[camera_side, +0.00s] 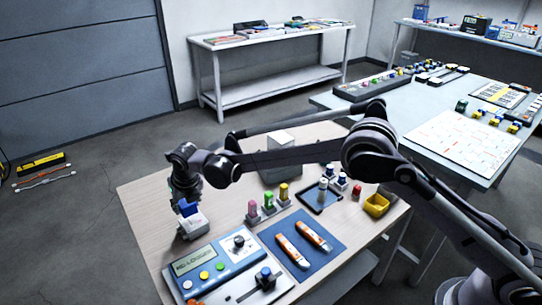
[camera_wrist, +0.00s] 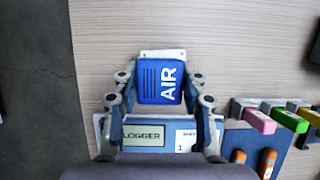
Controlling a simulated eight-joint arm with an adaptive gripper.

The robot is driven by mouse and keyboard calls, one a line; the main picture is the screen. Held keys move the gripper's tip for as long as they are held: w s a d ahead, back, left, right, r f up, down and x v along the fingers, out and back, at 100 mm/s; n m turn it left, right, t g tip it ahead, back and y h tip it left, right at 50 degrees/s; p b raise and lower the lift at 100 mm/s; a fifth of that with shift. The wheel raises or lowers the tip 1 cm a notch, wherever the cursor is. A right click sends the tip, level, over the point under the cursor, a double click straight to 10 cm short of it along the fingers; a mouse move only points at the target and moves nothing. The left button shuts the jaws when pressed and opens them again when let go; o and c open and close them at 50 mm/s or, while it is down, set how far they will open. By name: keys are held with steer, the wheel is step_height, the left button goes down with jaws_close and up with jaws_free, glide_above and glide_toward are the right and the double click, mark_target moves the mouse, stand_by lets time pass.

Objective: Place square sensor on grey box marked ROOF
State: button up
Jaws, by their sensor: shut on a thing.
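A square blue sensor marked AIR (camera_wrist: 161,82) is between the fingers of my gripper (camera_wrist: 160,92) in the wrist view. In the side view my gripper (camera_side: 186,196) points down at the table's left end, with the blue sensor (camera_side: 188,208) at its tip. A white block (camera_side: 192,224) shows directly under the blue part; I cannot tell whether it belongs to the sensor or touches the table. A grey box (camera_side: 281,167) stands at the back of the table, partly hidden behind my arm. No ROOF marking is readable on it.
A blue logger panel (camera_side: 215,268) lies at the table's front left. Pink, green and yellow pieces (camera_side: 268,202) stand at mid-table. Two orange-and-white tools (camera_side: 303,243) lie on a blue mat (camera_side: 329,227). A dark tray (camera_side: 310,203) and yellow bin (camera_side: 376,205) are to the right.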

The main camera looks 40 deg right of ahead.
mark_target(189, 213)
steer(key=shift+f, duration=2)
steer(key=shift+f, duration=0.15)
steer(key=o, duration=1.2)
steer(key=shift+c, duration=0.2)
